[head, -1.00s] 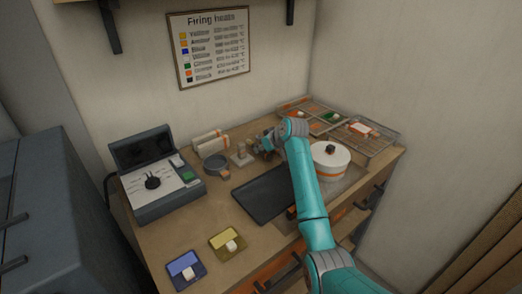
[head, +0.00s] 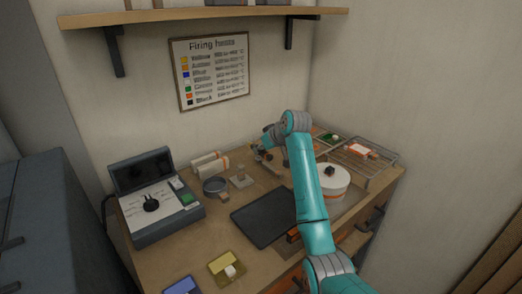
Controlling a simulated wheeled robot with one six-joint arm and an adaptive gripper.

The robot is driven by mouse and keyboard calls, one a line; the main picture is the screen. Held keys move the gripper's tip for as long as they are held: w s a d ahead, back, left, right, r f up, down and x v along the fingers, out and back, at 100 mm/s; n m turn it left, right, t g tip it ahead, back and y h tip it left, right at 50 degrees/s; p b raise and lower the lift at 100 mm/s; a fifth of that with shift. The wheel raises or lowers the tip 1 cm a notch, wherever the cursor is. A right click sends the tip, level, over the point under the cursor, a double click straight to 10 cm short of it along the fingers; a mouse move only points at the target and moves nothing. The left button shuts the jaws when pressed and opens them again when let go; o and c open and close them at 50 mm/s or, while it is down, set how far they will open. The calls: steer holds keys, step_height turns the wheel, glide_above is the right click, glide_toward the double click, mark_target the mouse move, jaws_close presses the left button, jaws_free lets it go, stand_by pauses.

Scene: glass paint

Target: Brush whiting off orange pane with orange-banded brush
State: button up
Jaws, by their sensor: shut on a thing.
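My gripper (head: 264,146) is at the back of the bench, above and to the right of a small pale holder (head: 241,178). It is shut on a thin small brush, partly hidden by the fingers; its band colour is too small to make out. An orange pane (head: 355,148) with white on it lies on the wire rack at the back right, well to the right of my gripper. I cannot tell whether that white is whiting.
A dark tray (head: 262,217) lies mid-bench. A grey bowl (head: 215,187), a grey device (head: 155,208) and a yellow piece (head: 226,265) are left. A shelf (head: 200,17) hangs above.

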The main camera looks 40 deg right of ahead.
steer(key=shift+r, duration=0.1)
jaws_close()
step_height(320, 180, up, 11)
stand_by(0.9)
